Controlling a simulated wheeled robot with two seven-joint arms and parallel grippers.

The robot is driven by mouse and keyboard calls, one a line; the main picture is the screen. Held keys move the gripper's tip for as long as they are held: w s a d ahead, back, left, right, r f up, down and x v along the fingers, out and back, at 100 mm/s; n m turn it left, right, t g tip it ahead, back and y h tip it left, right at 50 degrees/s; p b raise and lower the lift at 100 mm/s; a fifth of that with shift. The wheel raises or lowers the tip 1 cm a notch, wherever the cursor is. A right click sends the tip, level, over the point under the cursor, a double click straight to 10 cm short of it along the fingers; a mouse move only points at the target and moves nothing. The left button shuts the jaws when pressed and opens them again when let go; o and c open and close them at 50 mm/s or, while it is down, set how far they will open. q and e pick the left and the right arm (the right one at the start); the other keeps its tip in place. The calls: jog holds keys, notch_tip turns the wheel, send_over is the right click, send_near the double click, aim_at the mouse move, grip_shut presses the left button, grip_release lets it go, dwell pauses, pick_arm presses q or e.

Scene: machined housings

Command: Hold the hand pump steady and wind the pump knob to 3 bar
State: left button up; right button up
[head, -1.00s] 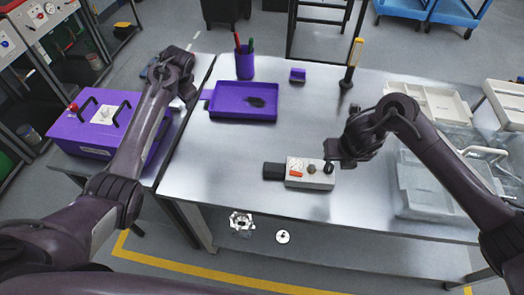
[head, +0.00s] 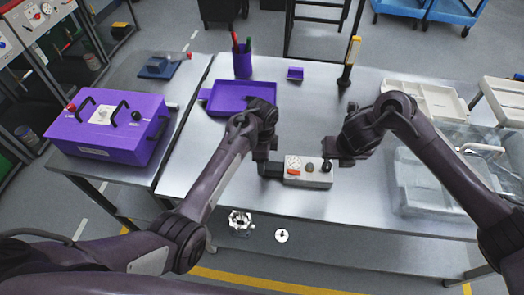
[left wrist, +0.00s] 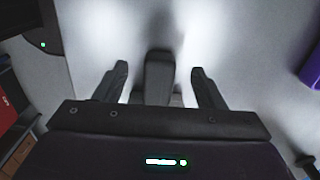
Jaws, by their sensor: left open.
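The hand pump (head: 308,172) is a small light-grey box with an orange mark and a grey round part on top, lying near the front middle of the table. A black block (head: 270,170) extends from its left end. The black pump knob (head: 327,168) is at its right end. My left gripper (head: 264,160) is open just above the black block. In the left wrist view its two fingers (left wrist: 158,88) stand apart on either side of a dark block (left wrist: 158,72). My right gripper (head: 330,158) is at the knob; its fingertips are too small to read, and contact is unclear.
A purple tray (head: 215,98) and a purple pen cup (head: 243,63) stand behind my left arm. A yellow-topped post (head: 351,60) stands at the back. Pale trays (head: 425,98) and a clear bin (head: 420,190) fill the right. A purple case (head: 105,140) is on the left table.

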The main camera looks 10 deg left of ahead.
pick_arm(q)
jog(key=shift+f, duration=2.4)
jog(key=c, duration=1.3)
jog(key=shift+c, duration=0.2)
